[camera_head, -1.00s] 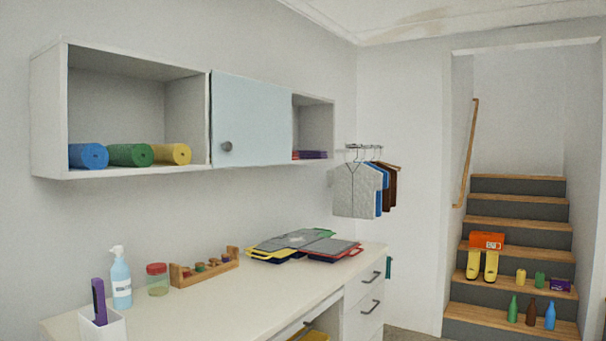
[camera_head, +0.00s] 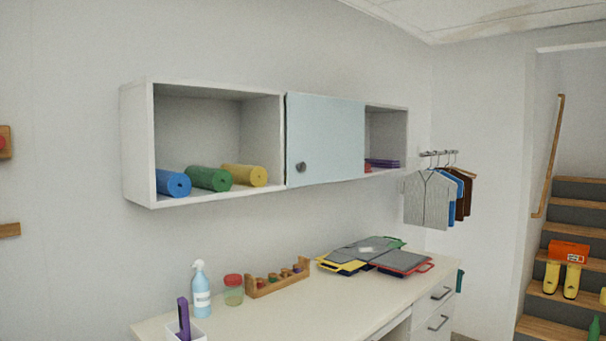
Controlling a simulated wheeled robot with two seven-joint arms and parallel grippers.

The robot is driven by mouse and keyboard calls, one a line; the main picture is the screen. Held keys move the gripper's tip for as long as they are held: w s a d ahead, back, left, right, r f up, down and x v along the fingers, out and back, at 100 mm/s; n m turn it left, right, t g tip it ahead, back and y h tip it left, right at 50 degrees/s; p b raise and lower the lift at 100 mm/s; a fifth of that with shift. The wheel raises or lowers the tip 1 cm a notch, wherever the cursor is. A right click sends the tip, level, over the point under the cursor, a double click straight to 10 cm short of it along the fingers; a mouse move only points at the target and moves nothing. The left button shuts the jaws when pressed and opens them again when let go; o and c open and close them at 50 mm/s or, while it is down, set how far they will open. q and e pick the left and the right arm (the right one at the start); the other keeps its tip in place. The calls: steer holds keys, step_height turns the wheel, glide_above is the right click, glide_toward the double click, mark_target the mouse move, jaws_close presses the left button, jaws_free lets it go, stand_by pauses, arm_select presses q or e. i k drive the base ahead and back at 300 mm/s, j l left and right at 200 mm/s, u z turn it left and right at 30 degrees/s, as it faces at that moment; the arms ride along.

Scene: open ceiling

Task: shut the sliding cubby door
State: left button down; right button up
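A white wall cubby (camera_head: 137,146) hangs above the counter. Its pale blue sliding door (camera_head: 335,130) covers the middle part, with a dark round knob (camera_head: 300,167) near the door's lower left. The left compartment is open and holds a blue roll (camera_head: 172,183), a green roll (camera_head: 209,178) and a yellow roll (camera_head: 245,175). The right compartment is also open and shows a purple item (camera_head: 383,163) and a bit of red. Neither of my grippers is in view.
A white counter (camera_head: 330,303) below carries a spray bottle (camera_head: 201,290), a red-lidded jar (camera_head: 233,290), a wooden rack (camera_head: 278,278) and several flat cases (camera_head: 365,258). Clothes (camera_head: 430,199) hang right of the cubby. Stairs (camera_head: 575,218) rise at the far right.

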mark_target(324, 136)
steer(key=i+l, duration=0.15)
steer(key=l, duration=0.25)
steer(key=i+l+u, duration=0.1)
steer(key=l, duration=0.25)
steer(key=i+l, duration=0.25)
steer(key=l, duration=0.15)
steer(key=i+l+u, duration=0.1)
steer(key=l, duration=0.3)
steer(key=i+l, duration=0.2)
steer(key=l, duration=0.2)
steer(key=i+l+u, duration=0.1)
steer(key=l, duration=0.3)
steer(key=i+l, duration=0.2)
steer(key=l, duration=0.2)
steer(key=i+l+u, duration=0.1)
steer(key=l, duration=0.3)
